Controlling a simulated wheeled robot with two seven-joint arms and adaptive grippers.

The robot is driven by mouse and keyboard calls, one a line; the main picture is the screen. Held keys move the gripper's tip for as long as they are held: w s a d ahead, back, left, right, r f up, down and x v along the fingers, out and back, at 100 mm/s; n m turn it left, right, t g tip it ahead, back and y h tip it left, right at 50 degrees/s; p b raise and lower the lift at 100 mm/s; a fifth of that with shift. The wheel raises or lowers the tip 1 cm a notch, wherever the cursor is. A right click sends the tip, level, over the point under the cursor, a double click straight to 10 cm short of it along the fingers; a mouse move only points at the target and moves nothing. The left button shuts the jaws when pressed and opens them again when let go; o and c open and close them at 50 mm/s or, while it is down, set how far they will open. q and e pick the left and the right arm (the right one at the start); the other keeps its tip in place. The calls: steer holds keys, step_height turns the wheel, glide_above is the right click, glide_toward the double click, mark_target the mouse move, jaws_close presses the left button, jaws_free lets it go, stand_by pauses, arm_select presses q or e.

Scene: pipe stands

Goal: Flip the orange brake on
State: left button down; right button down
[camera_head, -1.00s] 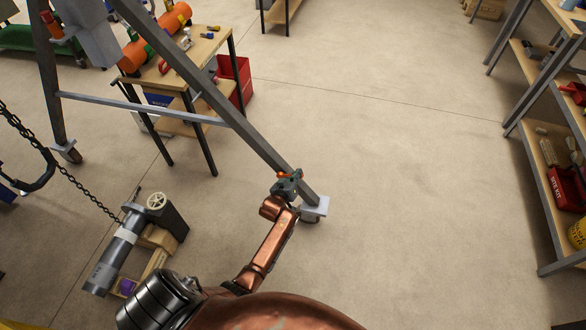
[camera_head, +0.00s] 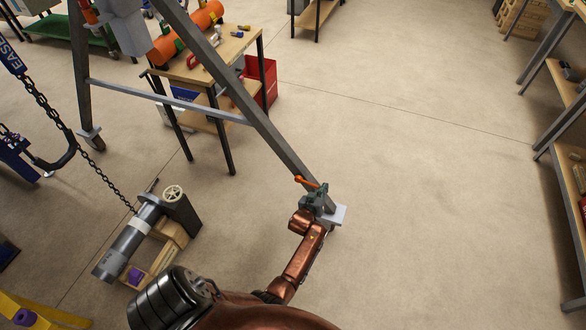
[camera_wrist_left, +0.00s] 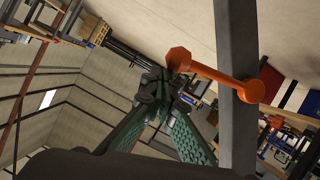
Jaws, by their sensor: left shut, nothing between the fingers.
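The orange brake is a lever (camera_head: 309,183) at the foot of the grey frame leg (camera_head: 284,150) in the head view. In the left wrist view the orange brake (camera_wrist_left: 218,77) runs from a round end on the grey leg to a knobbed end over the fingertips. My left gripper (camera_head: 319,192) is beside the leg foot, just below the lever. In the left wrist view its dark green fingers (camera_wrist_left: 162,88) are closed together and empty, close to the knobbed end. I cannot tell whether they touch it. My right gripper is not in view.
A wooden workbench (camera_head: 188,73) with an orange cylinder (camera_head: 166,46) stands behind the frame, a red bin (camera_head: 262,82) beside it. A chained grey pipe assembly (camera_head: 130,243) lies at lower left. Shelving (camera_head: 575,215) stands at right. The floor between is clear.

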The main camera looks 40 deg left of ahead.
arm_select(q)
steer(key=shift+s+d+f, duration=0.15)
steer(key=shift+s+f, duration=0.05)
steer(key=shift+f, duration=0.25)
step_height(320, 180, up, 11)
steer(key=shift+w, duration=0.2)
stand_by(0.4)
